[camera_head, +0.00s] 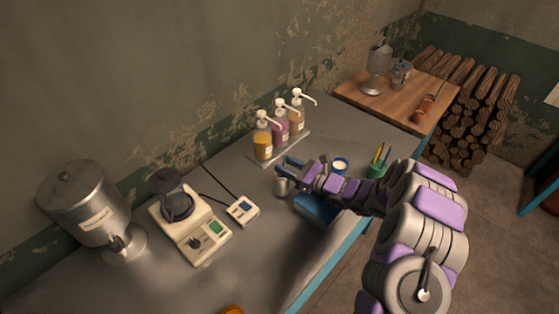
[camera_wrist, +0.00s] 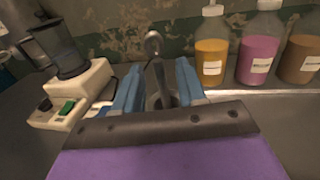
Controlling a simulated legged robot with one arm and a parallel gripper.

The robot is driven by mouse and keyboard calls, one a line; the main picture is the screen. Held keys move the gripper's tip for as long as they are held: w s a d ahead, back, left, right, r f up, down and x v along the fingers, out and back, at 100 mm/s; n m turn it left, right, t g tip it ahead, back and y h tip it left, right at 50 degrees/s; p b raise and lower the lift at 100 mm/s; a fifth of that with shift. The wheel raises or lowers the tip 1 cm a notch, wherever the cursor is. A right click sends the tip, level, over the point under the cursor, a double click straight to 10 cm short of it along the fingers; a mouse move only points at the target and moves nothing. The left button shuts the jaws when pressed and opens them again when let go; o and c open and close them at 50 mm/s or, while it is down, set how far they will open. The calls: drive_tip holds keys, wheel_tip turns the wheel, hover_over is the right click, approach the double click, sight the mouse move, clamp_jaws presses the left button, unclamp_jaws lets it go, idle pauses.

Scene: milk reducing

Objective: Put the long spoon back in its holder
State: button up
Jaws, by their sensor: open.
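The long spoon (camera_wrist: 159,76) is grey, with a rounded end at the top. In the wrist view it stands nearly upright between my two blue fingers. Its lower end goes into a round grey cup-like holder (camera_wrist: 172,101), partly hidden by my gripper. My gripper (camera_wrist: 158,75) is open, one finger on each side of the spoon; I cannot tell whether either touches it. In the head view my gripper (camera_head: 284,166) is above and beside the small metal cup (camera_head: 281,187); the spoon cannot be made out there.
Pump bottles (camera_head: 280,132) stand on a tray behind my gripper. A scale-like device (camera_head: 243,209), a blender-like machine (camera_head: 191,226) and a metal urn (camera_head: 88,212) are to the left. A blue tray (camera_head: 318,209) lies under my arm. A green pen cup (camera_head: 377,171) is to the right.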

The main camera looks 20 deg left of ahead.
drive_tip(key=p+v, duration=0.1)
drive_tip(key=v, duration=0.7)
drive_tip(key=shift+d, duration=0.4)
drive_tip(key=shift+a+r, duration=0.1)
drive_tip(key=shift+a, duration=0.35)
drive_tip(key=s+r+n+g+h, duration=0.2)
drive_tip(key=s+r+n+g, duration=0.4)
drive_tip(key=s, duration=0.5)
drive_tip(key=s+r+n+g+h, duration=0.3)
drive_tip(key=s+r+n, duration=0.4)
drive_tip(key=s+r, duration=0.25)
drive_tip(key=s+d+n+t+h, duration=0.1)
drive_tip(key=s+d+n+h, duration=0.2)
drive_tip(key=s+d+h, duration=0.3)
drive_tip(key=s+d+n+t+h, duration=0.2)
drive_tip(key=s+d+n+h, duration=0.2)
drive_tip(key=s+d, duration=0.9)
drive_tip(key=d+h, duration=0.2)
drive_tip(key=d, duration=0.5)
drive_tip(key=shift+s+d+h, duration=0.2)
drive_tip(key=shift+d+h, duration=0.1)
drive_tip(key=shift+r, duration=0.1)
